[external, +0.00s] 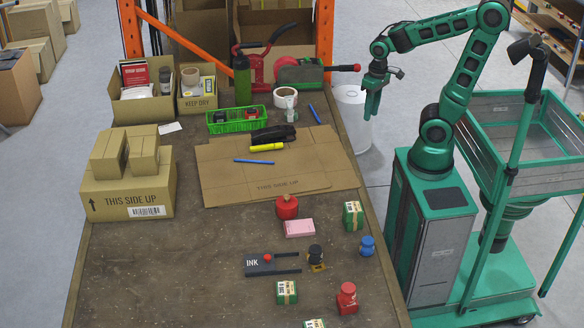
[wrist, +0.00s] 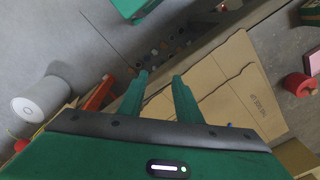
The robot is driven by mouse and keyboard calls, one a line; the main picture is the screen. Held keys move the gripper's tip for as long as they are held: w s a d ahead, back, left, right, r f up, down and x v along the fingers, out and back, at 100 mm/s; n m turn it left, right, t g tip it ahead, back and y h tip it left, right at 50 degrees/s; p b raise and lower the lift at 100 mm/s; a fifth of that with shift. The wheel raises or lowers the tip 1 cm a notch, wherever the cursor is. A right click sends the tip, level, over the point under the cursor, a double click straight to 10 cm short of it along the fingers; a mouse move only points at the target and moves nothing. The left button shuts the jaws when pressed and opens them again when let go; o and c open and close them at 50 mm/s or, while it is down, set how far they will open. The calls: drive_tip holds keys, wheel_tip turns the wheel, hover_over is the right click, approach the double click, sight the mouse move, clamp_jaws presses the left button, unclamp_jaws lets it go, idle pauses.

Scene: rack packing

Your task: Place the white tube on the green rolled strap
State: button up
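My gripper (external: 372,103) hangs beside the table's right edge, apart from everything on the table. In the wrist view its two green fingers (wrist: 160,78) are parted with nothing between them. Green-and-cream bundles stand on the table: one at the right (external: 353,216), another nearer the front (external: 287,292), and one cut off by the bottom edge (external: 314,324). I cannot tell which, if any, is the rolled strap. A white roll (external: 285,97) stands at the back of the table, with a small whitish item (external: 291,115) in front. I cannot clearly identify a white tube.
A large white cylinder (external: 354,120) stands on the floor right of the table. Flat cardboard (external: 320,165) covers the table's middle. A red jar (external: 287,208), pink block (external: 299,228), black ink pad (external: 262,265) and red stamp (external: 347,298) stand in front. The front left is clear.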

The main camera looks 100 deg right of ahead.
drive_tip(key=s+n, duration=0.1)
drive_tip(key=s+a+r+n, duration=0.1)
drive_tip(key=s, duration=0.1)
drive_tip(key=s+g, duration=0.1)
drive_tip(key=s, duration=0.1)
drive_tip(key=shift+a+r+n, duration=0.35)
drive_tip(key=shift+a+n, duration=0.05)
drive_tip(key=shift+w, duration=0.1)
idle(0.8)
